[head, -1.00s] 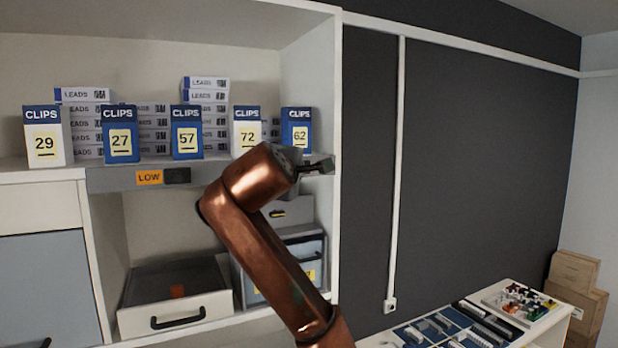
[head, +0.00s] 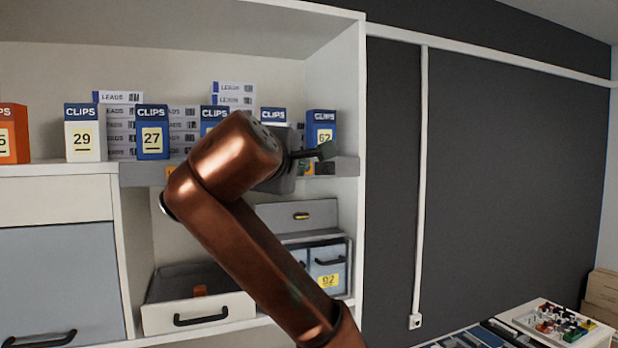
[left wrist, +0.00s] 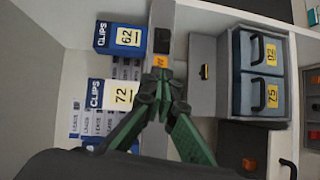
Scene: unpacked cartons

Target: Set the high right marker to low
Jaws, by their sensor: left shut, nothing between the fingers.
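The right marker shows on the grey shelf edge below the box numbered 62. In the head view its dark slider (head: 325,168) is right of a small orange patch. In the left wrist view, which is turned sideways, the dark slider (left wrist: 162,40) sits above the orange patch (left wrist: 159,62); I cannot read its word. My left gripper (head: 328,150) is shut and empty. In the left wrist view its green fingertips (left wrist: 160,77) are just beside the orange patch and hide part of the edge; I cannot tell whether they touch. The left marker is mostly hidden behind my arm.
Below are a grey box (left wrist: 205,72), blue bins (left wrist: 258,72) and an open drawer (head: 195,318). The cabinet side wall (head: 345,120) stands close to the right.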

